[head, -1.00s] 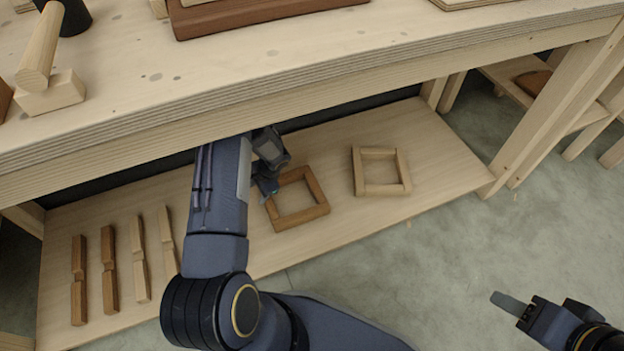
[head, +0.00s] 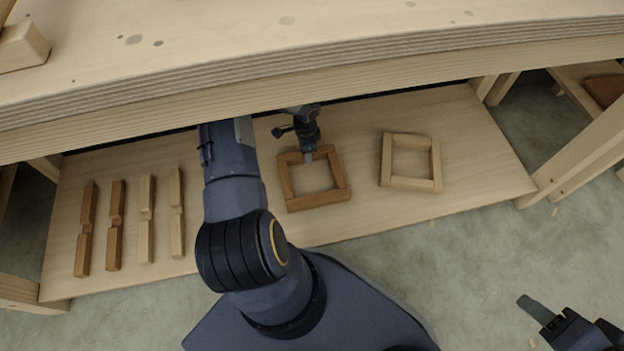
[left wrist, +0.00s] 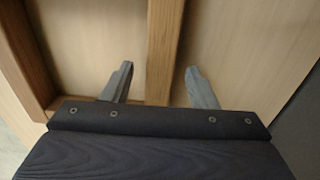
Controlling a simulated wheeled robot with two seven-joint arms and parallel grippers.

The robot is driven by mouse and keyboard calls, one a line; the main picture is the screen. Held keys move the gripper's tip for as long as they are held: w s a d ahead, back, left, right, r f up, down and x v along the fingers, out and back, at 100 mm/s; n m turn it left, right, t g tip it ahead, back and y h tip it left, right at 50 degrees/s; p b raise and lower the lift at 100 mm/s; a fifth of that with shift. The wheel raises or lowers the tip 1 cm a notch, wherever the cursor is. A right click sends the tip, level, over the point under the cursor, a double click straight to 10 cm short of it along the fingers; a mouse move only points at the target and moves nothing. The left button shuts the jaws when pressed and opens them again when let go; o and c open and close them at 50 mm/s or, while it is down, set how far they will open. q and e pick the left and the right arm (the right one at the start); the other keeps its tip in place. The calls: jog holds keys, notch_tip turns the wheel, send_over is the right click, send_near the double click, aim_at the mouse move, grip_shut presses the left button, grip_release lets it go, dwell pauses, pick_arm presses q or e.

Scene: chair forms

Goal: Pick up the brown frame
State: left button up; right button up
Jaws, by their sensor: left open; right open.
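The brown frame (head: 318,201), a square of dark wooden bars, lies flat on the lower shelf in the head view. My left gripper (head: 309,156) reaches down at its far bar, open. In the left wrist view, a brown bar of the frame (left wrist: 161,45) runs between the two spread fingers of my left gripper (left wrist: 159,70), one on each side. Neither finger visibly presses on it. My right gripper (head: 568,316) is open and empty at the lower right, over the floor, far from the frame.
A pale wooden frame (head: 411,183) lies to the right on the lower shelf (head: 230,250). Several notched bars, brown (head: 116,225) and pale (head: 148,220), lie at the left. The thick tabletop edge (head: 330,62) overhangs the shelf close to my left arm.

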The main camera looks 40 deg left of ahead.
pick_arm(q)
jog(key=shift+f, duration=0.95)
jog(key=shift+r, duration=0.1)
grip_shut()
notch_tip(320, 180, up, 10)
jog(key=p, duration=0.4)
